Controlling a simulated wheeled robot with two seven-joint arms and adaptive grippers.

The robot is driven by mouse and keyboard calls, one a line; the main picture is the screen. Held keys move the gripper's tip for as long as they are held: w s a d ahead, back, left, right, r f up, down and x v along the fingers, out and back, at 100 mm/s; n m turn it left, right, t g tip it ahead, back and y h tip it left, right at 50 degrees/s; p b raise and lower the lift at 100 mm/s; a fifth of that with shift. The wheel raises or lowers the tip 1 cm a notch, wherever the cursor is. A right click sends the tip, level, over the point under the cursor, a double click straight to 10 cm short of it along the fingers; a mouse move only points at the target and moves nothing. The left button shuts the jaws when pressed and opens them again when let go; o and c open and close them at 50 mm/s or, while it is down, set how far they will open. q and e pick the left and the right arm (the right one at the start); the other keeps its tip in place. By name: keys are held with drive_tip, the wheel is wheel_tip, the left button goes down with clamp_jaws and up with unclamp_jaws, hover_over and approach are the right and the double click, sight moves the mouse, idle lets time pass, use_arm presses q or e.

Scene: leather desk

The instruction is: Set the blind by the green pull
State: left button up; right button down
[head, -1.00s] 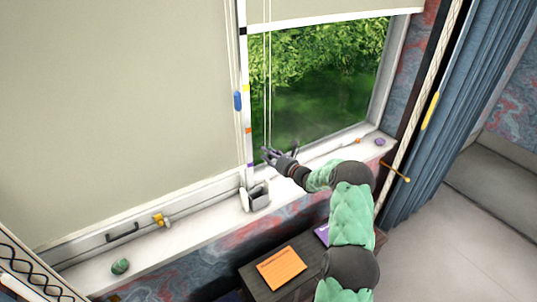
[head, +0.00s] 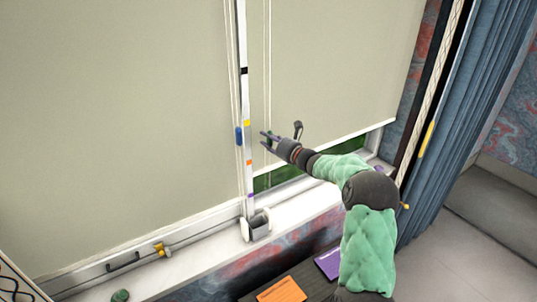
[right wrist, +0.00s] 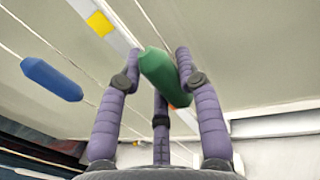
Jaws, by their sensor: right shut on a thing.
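The green pull (right wrist: 163,75) is between the fingers of my right gripper (right wrist: 158,70) in the right wrist view, and the gripper is shut on it. In the head view my right gripper (head: 267,139) is at the cords of the right blind (head: 335,65), level with a spot between the yellow and orange marks of the white strip (head: 245,100). The fingers mostly hide the pull there. The right blind is down over most of its window, with a thin band of green showing below its bottom edge. My left gripper is not in view.
A blue pull (head: 239,136) hangs left of the strip and also shows in the right wrist view (right wrist: 52,80). A left blind (head: 110,110) covers its window. A white holder (head: 256,226) stands on the sill (head: 190,262). An orange card (head: 282,291) and blue curtain (head: 465,120) are nearby.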

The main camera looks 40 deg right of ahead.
sight(269, 132)
wheel_tip(269, 132, up, 6)
drive_tip(key=shift+f+p, duration=0.2)
drive_tip(key=shift+p, duration=0.35)
drive_tip(key=c, duration=0.8)
unclamp_jaws()
drive_tip(key=shift+f, duration=0.1)
drive_tip(key=shift+s, duration=0.1)
drive_tip(key=s, duration=0.8)
drive_tip(key=s+d, duration=0.1)
drive_tip(key=s, duration=0.2)
drive_tip(key=shift+s, duration=0.4)
